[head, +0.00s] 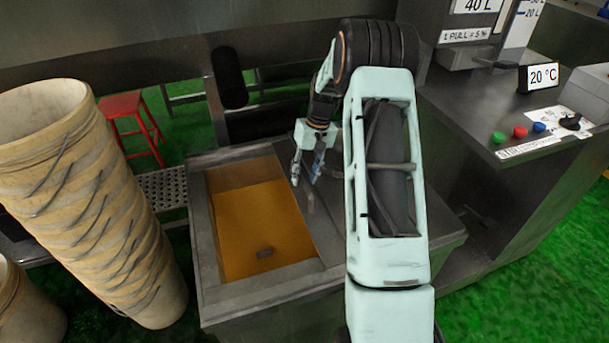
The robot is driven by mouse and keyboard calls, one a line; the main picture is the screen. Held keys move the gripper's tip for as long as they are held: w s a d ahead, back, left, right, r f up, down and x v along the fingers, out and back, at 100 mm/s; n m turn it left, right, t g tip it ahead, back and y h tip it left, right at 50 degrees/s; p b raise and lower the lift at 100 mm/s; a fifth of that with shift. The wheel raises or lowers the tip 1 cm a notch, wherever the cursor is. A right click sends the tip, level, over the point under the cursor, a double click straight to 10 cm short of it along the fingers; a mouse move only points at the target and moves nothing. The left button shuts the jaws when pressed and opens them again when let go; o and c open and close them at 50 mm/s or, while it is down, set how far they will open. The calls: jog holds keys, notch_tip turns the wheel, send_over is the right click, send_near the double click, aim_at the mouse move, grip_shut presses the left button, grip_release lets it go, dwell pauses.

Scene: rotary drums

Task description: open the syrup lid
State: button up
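A grey metal tank (203,247) stands in the middle of the head view. A thin grey handle-like piece (311,202) stands at the opening's right edge. My gripper (305,181) points down just above this piece, its two fingers apart. I cannot tell whether they touch it.
A tall leaning stack of beige buckets (95,190) stands close left of the tank. A red stool (130,120) is behind. At right, a dark counter (465,110) carries coloured buttons (520,132) and a 20 °C sign (542,76). Green floor shows at lower right.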

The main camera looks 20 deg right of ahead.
notch_tip(320, 180, up, 12)
jog(key=d, duration=0.2)
jog(key=shift+d, duration=0.15)
dwell(0.4)
dwell(0.3)
